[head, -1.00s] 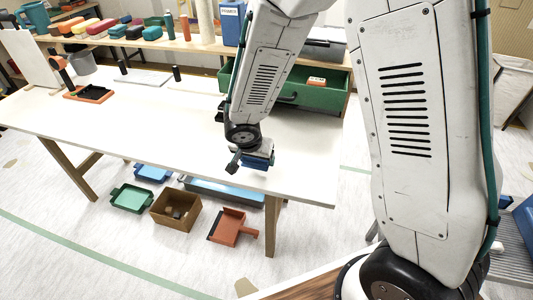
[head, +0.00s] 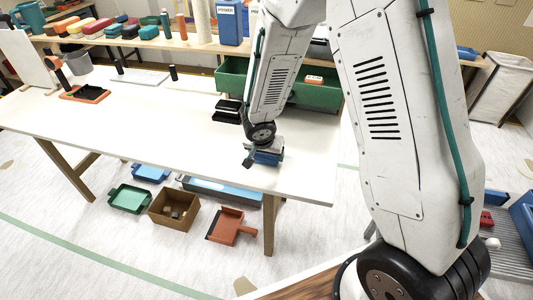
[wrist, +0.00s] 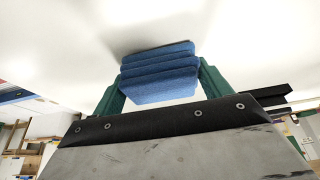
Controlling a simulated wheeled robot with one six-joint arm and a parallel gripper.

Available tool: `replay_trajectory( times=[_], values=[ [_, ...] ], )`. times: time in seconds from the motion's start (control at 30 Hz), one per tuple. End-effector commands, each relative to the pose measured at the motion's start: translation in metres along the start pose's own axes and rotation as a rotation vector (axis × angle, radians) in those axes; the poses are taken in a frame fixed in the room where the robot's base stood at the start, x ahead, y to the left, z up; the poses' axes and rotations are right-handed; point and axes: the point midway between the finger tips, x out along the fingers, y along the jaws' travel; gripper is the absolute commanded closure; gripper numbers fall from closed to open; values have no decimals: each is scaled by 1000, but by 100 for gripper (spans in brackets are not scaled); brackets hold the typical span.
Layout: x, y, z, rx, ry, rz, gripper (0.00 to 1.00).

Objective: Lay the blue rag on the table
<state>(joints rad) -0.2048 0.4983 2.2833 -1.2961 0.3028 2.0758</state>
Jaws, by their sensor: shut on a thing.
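The blue rag (head: 268,159) is a folded bundle below my gripper (head: 263,151), close over the front right part of the white table (head: 140,130). In the wrist view the folded rag (wrist: 160,73) sits between the two green fingers of my gripper (wrist: 160,85), which is shut on it. The white tabletop fills the space beyond the rag, with a soft shadow beside it. I cannot tell whether the rag touches the table.
A green open box (head: 310,96) and a black tray (head: 228,110) lie behind my gripper. An orange-based stand (head: 85,93) is at the far left. Bins and a brown box (head: 172,209) are on the floor. The table's middle is clear.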

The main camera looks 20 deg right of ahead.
Motion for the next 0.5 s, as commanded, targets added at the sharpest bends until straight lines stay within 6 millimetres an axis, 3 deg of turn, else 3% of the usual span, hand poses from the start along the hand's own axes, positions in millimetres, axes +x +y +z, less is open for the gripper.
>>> replay_trajectory(
  times=[0.13, 0.17, 0.2, 0.5],
  values=[
    [3, 0, 1, -2, 0, 1, 47],
    [3, 0, 1, -1, 0, 0, 15],
    [2, 0, 1, -1, 0, 0, 4],
    [2, 0, 1, 0, 0, 0, 2]
  ],
)
